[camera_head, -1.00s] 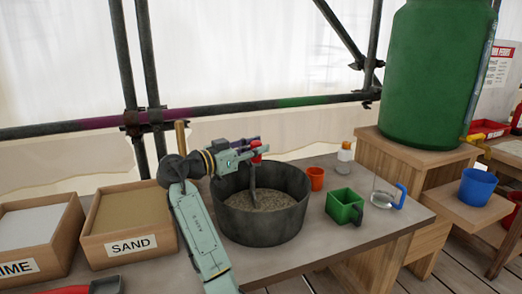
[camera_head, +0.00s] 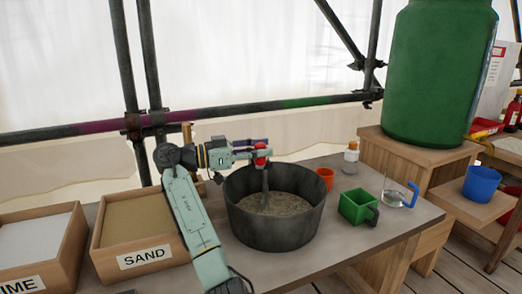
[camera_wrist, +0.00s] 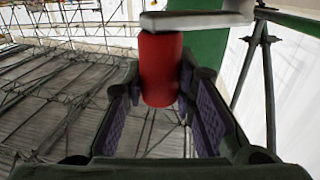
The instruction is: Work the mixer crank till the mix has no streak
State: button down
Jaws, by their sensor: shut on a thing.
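The mixer is a dark grey tub (camera_head: 272,234) on the bench, with a grey-brown mix (camera_head: 275,204) inside. The mix looks fairly even in the head view, but it is too small to tell whether streaks remain. A grey shaft goes down into the mix. The crank's red handle (camera_head: 261,154) is at the top, above the tub. In the wrist view the red handle (camera_wrist: 160,68) stands between the finger pads, under a grey crank arm (camera_wrist: 197,20). My gripper (camera_wrist: 163,95) is shut on the handle. The gripper hides part of the crank in the head view.
Boxes of sand (camera_head: 140,232) and lime (camera_head: 35,245) stand left of the tub. An orange cup (camera_head: 325,178), a green square cup (camera_head: 357,206), a small bottle (camera_head: 351,157) and a clear jug (camera_head: 396,198) stand on the right. A scaffold pole (camera_head: 215,115) crosses behind.

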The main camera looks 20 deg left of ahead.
dwell(0.4)
jog(key=c, duration=1.3)
grip_release()
jog(key=v, duration=1.2)
